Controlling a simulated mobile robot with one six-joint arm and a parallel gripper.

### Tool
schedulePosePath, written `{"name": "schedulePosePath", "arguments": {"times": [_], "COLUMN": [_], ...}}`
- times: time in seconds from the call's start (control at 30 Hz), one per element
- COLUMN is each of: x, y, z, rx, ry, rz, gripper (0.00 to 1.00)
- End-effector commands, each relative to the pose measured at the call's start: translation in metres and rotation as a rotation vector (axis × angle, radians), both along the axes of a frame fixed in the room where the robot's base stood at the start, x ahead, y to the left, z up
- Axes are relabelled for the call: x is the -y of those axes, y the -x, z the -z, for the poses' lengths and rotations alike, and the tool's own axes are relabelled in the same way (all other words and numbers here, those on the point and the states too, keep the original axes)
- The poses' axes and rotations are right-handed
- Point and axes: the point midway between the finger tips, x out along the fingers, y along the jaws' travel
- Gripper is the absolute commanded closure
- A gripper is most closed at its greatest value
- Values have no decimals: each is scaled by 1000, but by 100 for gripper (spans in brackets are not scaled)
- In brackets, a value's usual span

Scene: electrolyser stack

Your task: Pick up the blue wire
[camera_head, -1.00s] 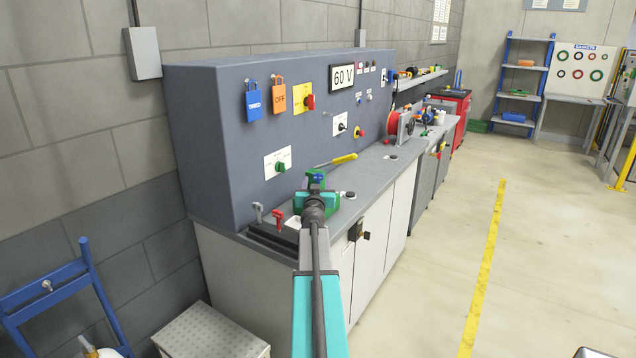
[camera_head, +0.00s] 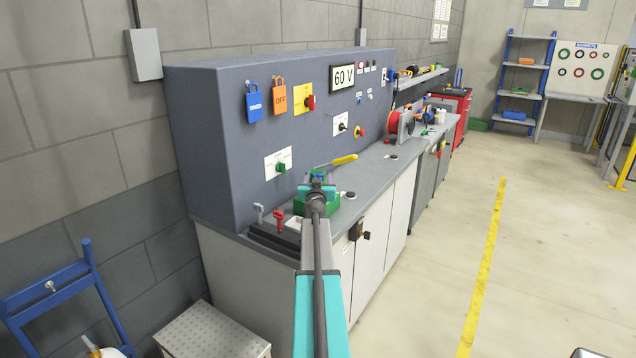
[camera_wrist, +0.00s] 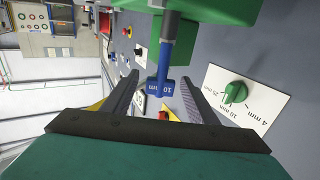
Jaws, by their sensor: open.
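A grey panel (camera_head: 225,150) stands behind the bench, with a green selector knob (camera_head: 281,167) that also shows close by in the wrist view (camera_wrist: 235,92). A yellow-handled tool (camera_head: 344,160) lies behind my gripper. Red and grey clips (camera_head: 279,218) stand at the left.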

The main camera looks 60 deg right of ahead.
Motion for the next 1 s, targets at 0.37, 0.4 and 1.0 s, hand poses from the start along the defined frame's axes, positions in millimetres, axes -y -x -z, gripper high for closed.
{"name": "schedulePosePath", "arguments": {"times": [0.37, 0.4, 1.0], "x": [0, 0, 0], "y": [1, 1, 1], "z": [0, 0, -1], "rx": [0, 0, 0], "ry": [0, 0, 0], "rz": [1, 1, 1], "gripper": [47, 47, 95]}}
